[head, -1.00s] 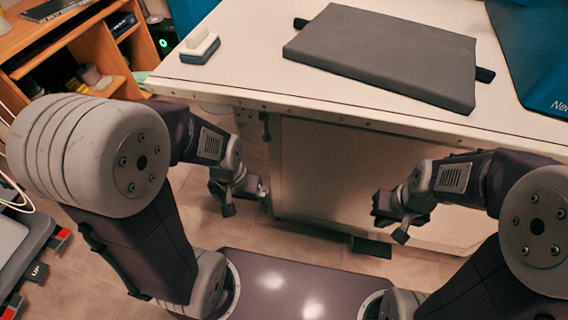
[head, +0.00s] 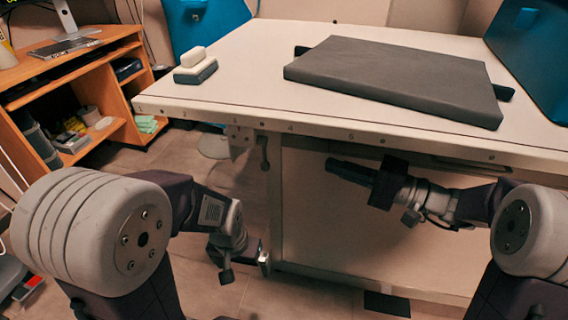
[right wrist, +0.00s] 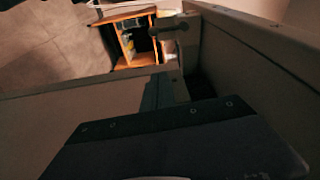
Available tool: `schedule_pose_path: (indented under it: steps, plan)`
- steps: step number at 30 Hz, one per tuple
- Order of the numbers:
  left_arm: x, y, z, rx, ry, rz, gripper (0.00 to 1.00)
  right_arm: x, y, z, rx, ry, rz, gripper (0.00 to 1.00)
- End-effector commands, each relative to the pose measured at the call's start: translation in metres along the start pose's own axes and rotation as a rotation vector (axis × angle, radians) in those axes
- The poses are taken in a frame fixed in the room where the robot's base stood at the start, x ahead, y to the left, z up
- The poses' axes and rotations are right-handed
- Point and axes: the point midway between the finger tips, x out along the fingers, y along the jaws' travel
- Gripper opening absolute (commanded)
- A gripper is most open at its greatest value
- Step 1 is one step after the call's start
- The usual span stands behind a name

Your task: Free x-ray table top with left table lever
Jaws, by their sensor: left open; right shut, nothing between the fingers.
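The x-ray table top (head: 240,80) is a white slab with a dark line along its front edge. The left table lever (head: 264,150) is a small dark handle hanging below the front edge, near the left end. My right gripper (head: 332,165) is shut and empty, below the front edge to the right of the lever, pointing left with a clear gap. In the right wrist view its fingers (right wrist: 157,92) point towards a dark knobbed piece (right wrist: 168,27), apparently the lever. My left gripper (head: 264,262) is open and empty, low beside the table base's left edge.
A grey pad (head: 395,80) and a small white-and-grey block (head: 195,66) lie on the top. A blue panel (head: 535,55) stands at the right. A wooden desk (head: 75,75) stands at the left. Floor (head: 215,165) shows between desk and table.

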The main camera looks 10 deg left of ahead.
Motion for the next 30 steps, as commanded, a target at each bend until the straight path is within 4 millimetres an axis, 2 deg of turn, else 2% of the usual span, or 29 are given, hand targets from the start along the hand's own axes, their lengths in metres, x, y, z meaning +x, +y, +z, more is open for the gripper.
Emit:
schedule_pose_path:
  steps: [5, 8, 20, 24, 30]
  plan:
    - [-0.001, 0.0, 0.0, 0.0, 0.0, 0.0, 1.0, 0.005, 0.0, 0.001, 0.002, -0.003, 0.002, 0.0]
    - [-0.004, 0.0, 0.0, 0.0, 0.0, 0.0, 1.0, 0.018, -0.001, 0.001, 0.002, -0.005, 0.002, 0.0]
    - [-0.027, 0.001, -0.003, 0.0, 0.0, 0.0, 1.0, 0.104, -0.002, 0.002, 0.004, -0.006, 0.004, 0.0]
    - [-0.026, 0.001, -0.003, 0.0, 0.0, 0.0, 1.0, 0.107, 0.0, 0.026, 0.004, -0.004, 0.004, 0.0]
    - [-0.027, 0.001, -0.003, 0.0, 0.0, 0.0, 1.0, 0.11, 0.001, 0.039, 0.003, -0.002, 0.004, 0.0]
